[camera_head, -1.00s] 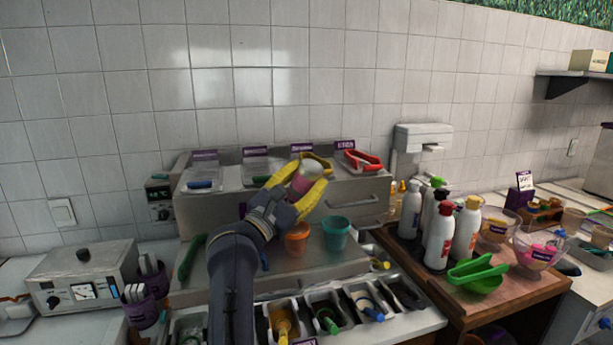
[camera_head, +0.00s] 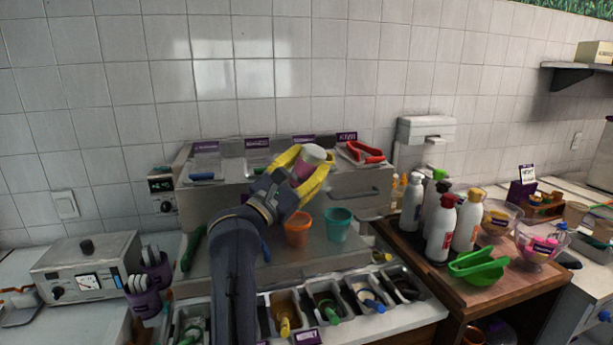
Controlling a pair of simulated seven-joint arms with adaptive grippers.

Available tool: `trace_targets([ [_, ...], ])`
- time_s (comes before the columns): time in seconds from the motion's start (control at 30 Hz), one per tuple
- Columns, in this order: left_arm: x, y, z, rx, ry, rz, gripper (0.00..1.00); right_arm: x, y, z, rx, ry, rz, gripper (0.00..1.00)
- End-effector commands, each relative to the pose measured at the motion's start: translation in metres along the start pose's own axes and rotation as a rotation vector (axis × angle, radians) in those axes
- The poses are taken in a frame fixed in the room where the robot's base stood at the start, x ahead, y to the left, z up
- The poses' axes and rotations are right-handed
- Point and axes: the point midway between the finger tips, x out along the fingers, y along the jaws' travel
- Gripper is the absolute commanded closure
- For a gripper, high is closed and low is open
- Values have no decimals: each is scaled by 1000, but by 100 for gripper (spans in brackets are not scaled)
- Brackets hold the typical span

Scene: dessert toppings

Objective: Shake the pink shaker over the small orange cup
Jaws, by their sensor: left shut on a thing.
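My left gripper (camera_head: 308,175) has yellow fingers and is shut on the pink shaker (camera_head: 304,168), which has a pale whitish cap. The shaker is tilted, with its cap end up and to the right. It is held in the air, above the small orange cup (camera_head: 297,230) in the picture. The orange cup stands upright on the steel counter, left of a teal cup (camera_head: 338,224). My right gripper is not in view.
A steel raised shelf (camera_head: 345,180) with trays and red tongs (camera_head: 361,152) stands behind. Topping bins (camera_head: 325,305) with scoops lie in front.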

Motion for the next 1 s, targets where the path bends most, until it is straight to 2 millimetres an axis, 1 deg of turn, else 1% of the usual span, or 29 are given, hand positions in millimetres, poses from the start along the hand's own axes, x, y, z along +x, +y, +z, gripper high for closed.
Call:
trace_targets([
  [0.03, 1, 2, 4, 1, -2, 1, 87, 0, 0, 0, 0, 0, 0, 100],
  [0.8, 16, 22, 41, 1, -1, 2, 87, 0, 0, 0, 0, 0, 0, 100],
  [1.0, 19, 25, 48, 1, 0, 1, 87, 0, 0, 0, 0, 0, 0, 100],
])
